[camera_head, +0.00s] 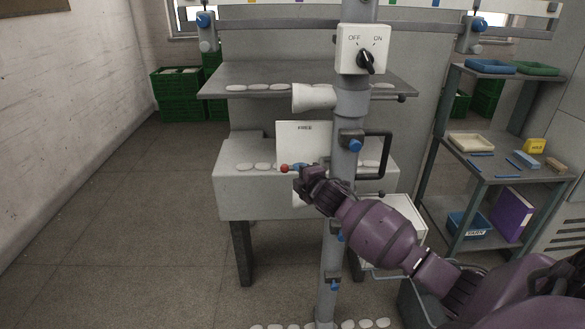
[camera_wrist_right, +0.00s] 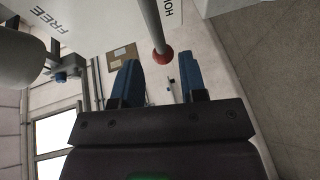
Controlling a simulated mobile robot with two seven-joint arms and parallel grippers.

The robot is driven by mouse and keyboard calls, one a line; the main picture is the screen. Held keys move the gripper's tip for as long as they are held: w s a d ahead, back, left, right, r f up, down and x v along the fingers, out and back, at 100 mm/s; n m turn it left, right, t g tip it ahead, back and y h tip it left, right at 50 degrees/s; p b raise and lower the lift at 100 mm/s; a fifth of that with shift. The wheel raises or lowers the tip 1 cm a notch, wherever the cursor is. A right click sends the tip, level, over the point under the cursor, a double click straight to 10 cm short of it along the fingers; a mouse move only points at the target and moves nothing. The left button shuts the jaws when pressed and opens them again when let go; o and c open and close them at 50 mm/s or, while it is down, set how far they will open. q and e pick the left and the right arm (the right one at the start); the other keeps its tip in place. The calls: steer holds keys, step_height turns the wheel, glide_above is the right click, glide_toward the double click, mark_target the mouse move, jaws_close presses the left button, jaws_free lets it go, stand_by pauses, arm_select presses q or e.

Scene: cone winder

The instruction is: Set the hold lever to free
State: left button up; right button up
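The hold lever is a grey rod with a red knob (camera_head: 285,168) at its end. In the right wrist view the rod comes down from the top and its red knob (camera_wrist_right: 161,54) shows between the fingertip lines, with space on both sides. A white plate (camera_head: 304,139) behind it reads FREE; in the wrist view the plate (camera_wrist_right: 92,22) shows FREE at left and HOLD, partly cut off, at right. My right gripper (camera_head: 297,168) is open, its blue fingers (camera_wrist_right: 160,75) apart around the knob's line. Whether the knob is between them in depth is unclear. My left gripper is out of view.
A grey post (camera_head: 347,110) with a black handle (camera_head: 387,152) stands close beside my right arm. An OFF/ON switch box (camera_head: 362,49) is above. White cones (camera_head: 314,97) sit near the post. A shelf rack (camera_head: 480,180) stands right; the floor at left is clear.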

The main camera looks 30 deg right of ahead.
steer(key=shift+x, duration=2.75)
steer(key=shift+c, duration=0.3)
jaws_close()
